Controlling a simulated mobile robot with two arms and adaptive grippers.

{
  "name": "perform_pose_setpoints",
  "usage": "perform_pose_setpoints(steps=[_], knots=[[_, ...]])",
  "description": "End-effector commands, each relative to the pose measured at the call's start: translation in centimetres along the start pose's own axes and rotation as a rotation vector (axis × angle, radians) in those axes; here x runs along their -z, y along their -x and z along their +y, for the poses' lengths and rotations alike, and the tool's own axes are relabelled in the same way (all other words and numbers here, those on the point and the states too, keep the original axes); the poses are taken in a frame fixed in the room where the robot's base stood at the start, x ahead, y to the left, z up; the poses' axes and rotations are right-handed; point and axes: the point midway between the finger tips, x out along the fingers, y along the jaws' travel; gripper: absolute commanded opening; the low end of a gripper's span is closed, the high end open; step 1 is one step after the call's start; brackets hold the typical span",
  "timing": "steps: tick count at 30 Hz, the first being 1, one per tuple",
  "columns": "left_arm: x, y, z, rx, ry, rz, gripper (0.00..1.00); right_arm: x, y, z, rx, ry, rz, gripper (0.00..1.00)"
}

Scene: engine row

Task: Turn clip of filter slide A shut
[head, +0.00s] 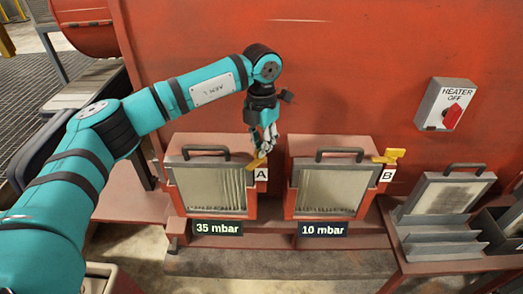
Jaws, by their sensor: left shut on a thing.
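Filter slide A (212,189) sits in the left red housing, with a dark handle on top, a pleated pale face and a "35 mbar" label below. Its yellow clip (256,162) is at the upper right corner, beside the "A" tag, partly hidden by my fingers. My left gripper (262,152) reaches down from above and is shut on this clip. The clip slants down to the left over the slide's top corner. My right gripper is not in view.
Another filter (447,194) stands in a rack at the right.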

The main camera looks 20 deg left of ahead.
Motion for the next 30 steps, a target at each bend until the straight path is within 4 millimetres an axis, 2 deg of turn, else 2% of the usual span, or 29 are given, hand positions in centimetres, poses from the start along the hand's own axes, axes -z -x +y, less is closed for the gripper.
perform_pose_setpoints(steps=[1,12,21,30], knots=[[-0.1,-0.2,0.0,-0.001,-0.043,-0.004,0.0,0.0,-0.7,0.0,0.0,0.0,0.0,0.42],[-0.1,-0.1,0.0,-0.002,-0.393,-0.004,0.0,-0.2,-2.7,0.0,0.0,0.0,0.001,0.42],[-0.1,0.0,0.0,-0.002,-0.657,-0.004,0.0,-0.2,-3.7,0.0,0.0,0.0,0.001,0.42],[-0.1,0.1,0.0,-0.003,-0.838,-0.004,0.0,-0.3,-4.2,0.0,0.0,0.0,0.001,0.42]])
